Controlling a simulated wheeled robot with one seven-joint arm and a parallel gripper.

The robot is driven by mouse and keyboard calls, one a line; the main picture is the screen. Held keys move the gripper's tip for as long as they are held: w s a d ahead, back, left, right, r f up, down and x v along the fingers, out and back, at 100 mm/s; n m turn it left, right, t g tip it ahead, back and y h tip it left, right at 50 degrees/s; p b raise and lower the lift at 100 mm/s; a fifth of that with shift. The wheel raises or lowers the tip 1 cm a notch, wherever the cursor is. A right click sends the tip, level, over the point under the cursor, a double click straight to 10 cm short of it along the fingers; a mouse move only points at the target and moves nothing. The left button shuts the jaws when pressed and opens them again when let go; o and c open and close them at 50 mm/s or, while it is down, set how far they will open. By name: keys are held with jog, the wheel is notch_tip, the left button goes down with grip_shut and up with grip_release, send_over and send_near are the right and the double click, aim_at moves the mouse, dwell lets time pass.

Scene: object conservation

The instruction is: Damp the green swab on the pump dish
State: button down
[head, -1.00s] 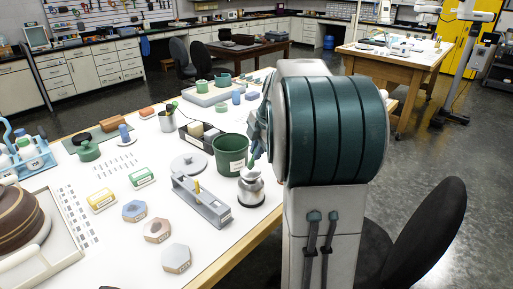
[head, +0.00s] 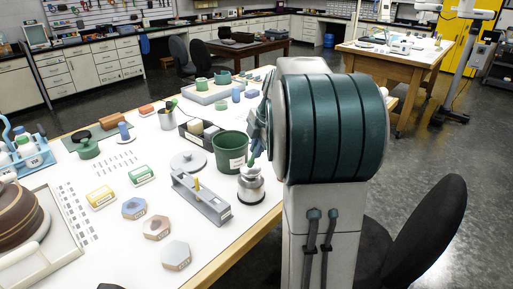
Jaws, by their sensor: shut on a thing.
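The pump dish (head: 251,187) is a silver metal canister with a shallow dish top, standing upright near the table's right edge. My gripper (head: 260,138) is above it, mostly hidden behind my large teal and grey arm link. It is shut on the green swab (head: 252,160), a slim green piece that slants down to the dish top. The swab's lower end appears at or just above the dish. I cannot tell whether it touches or presses on it.
A grey rack (head: 203,201) with a yellow peg stands left of the pump dish, and a dark green tub (head: 230,143) behind it. A grey round lid (head: 188,162) and hexagonal blocks (head: 157,229) lie further left. A black chair (head: 430,235) stands at right.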

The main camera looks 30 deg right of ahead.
jog(key=shift+f+b, duration=0.65)
jog(key=shift+f, duration=0.05)
dwell(0.4)
jog(key=shift+r, duration=0.15)
dwell(0.4)
jog(key=shift+r+p, duration=1.95)
jog(key=shift+r, duration=1.45)
